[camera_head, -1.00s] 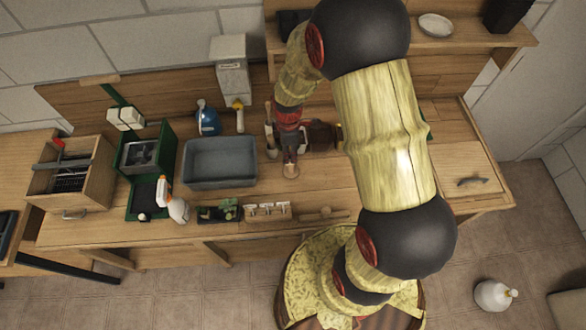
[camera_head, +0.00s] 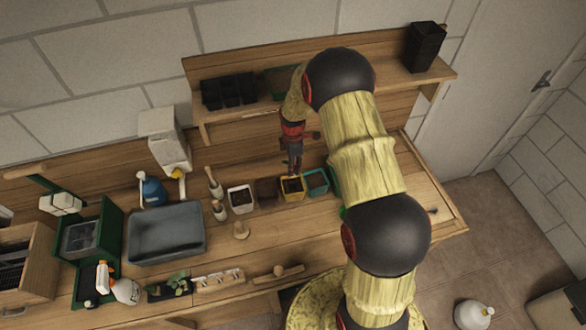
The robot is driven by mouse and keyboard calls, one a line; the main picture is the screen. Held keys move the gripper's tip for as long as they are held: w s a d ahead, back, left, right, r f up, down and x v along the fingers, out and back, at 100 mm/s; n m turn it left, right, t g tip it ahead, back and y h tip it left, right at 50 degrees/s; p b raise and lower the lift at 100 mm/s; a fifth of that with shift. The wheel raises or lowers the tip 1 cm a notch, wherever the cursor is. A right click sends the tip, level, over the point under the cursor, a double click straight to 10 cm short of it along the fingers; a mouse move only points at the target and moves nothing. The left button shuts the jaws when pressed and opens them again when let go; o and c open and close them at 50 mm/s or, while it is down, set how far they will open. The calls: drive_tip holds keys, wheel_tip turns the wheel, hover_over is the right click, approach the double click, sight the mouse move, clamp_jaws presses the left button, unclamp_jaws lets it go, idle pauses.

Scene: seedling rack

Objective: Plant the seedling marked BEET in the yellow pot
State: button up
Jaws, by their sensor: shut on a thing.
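The yellow pot (camera_head: 292,197) stands in the row of pots on the bench, with dark soil in it. My gripper (camera_head: 292,171) points down right over this pot, its tips at or just above the soil. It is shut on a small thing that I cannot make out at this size. A black tray (camera_head: 158,294) with green seedlings (camera_head: 178,281) lies near the bench's front edge. No marking is readable, so I cannot tell which seedling is BEET.
A white pot (camera_head: 240,199), a brown pot (camera_head: 266,189) and a teal pot (camera_head: 317,182) flank the yellow one.

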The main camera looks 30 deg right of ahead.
drive_tip(key=shift+a+f+b, duration=0.1)
drive_tip(key=shift+f+b, duration=2.9)
drive_tip(key=shift+f, duration=2.15)
drive_tip(key=o, duration=1)
drive_tip(key=shift+r+p, duration=2.15)
drive_tip(key=shift+r, duration=2.45)
